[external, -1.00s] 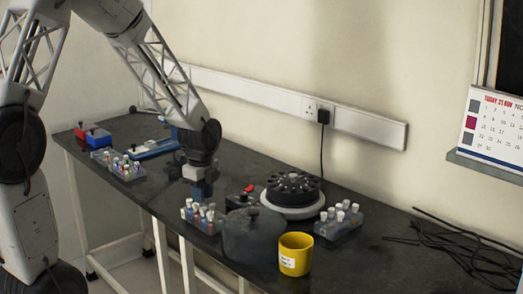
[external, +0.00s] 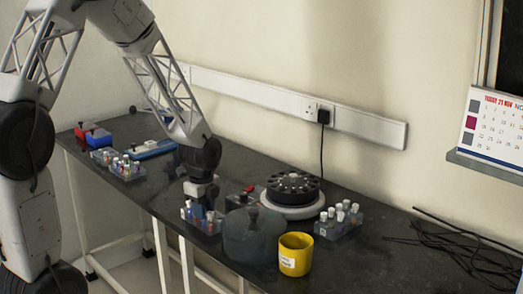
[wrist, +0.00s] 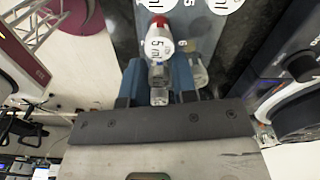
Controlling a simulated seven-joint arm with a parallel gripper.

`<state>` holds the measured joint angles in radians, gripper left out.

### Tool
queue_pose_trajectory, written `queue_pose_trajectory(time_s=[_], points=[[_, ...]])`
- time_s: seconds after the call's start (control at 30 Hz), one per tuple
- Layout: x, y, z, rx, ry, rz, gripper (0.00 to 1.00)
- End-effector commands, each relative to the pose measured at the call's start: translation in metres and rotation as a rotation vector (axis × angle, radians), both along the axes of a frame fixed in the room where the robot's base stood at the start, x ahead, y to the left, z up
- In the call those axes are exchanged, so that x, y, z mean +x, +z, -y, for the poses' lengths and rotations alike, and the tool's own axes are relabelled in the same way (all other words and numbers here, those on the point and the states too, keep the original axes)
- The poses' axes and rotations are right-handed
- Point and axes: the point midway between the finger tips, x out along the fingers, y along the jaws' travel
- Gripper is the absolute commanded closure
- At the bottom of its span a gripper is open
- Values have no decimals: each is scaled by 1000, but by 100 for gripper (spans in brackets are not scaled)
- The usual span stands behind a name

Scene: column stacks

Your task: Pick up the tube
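A clear tube with a white cap marked "5 ml" (wrist: 158,45) stands between the two blue fingers of my gripper (wrist: 158,78) in the wrist view. The fingers flank it closely; I cannot tell whether they touch it. In the external view my gripper (external: 198,207) points down into the middle tube rack (external: 207,228), among several capped tubes. The fingertips are partly hidden there by the tubes. Another tube (wrist: 196,72) stands just right of the right finger in the wrist view.
A grey lidded pot (external: 253,238) and a yellow cup (external: 295,255) stand right of the middle rack. A centrifuge with a black rotor (external: 293,187) is behind them. Another tube rack (external: 338,226) stands right, and one more (external: 122,167) left. Black cables (external: 465,255) lie at the right.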

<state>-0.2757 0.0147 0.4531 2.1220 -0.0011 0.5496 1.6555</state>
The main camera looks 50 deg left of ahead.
Motion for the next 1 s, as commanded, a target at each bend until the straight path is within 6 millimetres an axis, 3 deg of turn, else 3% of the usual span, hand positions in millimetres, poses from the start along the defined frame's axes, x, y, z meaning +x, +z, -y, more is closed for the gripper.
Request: queue_pose_trajectory(time_s=[0.53,0.7,1.0], points=[[-2,-3,1,-1,0,-5,73],[-2,-3,1,-1,0,-5,98],[-2,-3,1,-1,0,-5,100]])
